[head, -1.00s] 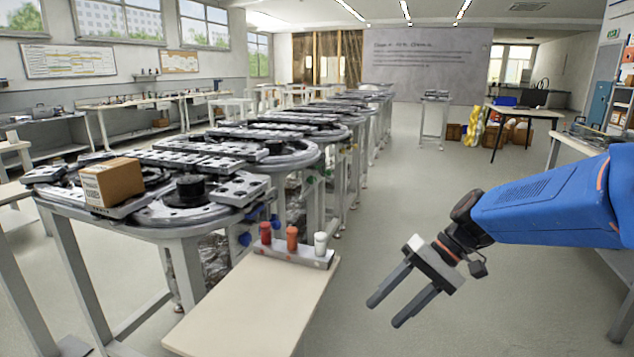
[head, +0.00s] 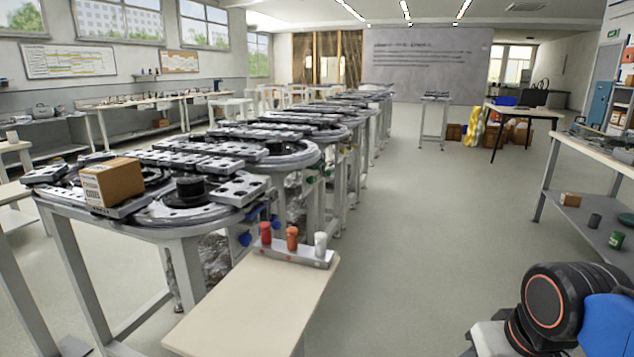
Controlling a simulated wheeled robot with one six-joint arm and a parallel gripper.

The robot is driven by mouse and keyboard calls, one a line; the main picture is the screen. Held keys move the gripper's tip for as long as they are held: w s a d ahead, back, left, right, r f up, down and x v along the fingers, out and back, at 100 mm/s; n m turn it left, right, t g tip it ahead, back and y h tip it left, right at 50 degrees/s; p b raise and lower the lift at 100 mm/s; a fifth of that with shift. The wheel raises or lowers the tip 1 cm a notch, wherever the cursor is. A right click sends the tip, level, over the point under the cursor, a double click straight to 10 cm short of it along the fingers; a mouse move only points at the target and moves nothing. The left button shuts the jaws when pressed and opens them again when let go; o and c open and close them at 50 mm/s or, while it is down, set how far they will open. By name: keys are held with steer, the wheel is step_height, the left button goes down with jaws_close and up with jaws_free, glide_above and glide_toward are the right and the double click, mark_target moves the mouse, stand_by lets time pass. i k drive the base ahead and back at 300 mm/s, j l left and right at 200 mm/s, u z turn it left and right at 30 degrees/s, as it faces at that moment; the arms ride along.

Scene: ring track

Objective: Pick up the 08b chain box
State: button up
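A brown cardboard box (head: 112,182) sits on the near end of the ring track (head: 215,218), at the left of the head view. Its markings are too small to read, so I cannot tell whether it is the 08b chain box. My arm shows only in part at the bottom right corner. My gripper is out of the picture, and the box stands well apart from the visible part of my arm.
A pale board (head: 255,305) with red, orange and white pegs (head: 292,240) juts out in front of the track. A shelved bench (head: 590,160) stands at the right, with a small box (head: 570,199) on its lower shelf. The floor between is clear.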

mark_target(108, 184)
steer(key=u, duration=1.4)
steer(key=j+z, duration=0.1)
steer(key=j, duration=0.2)
steer(key=i+u, duration=0.6)
steer(key=u, duration=0.2)
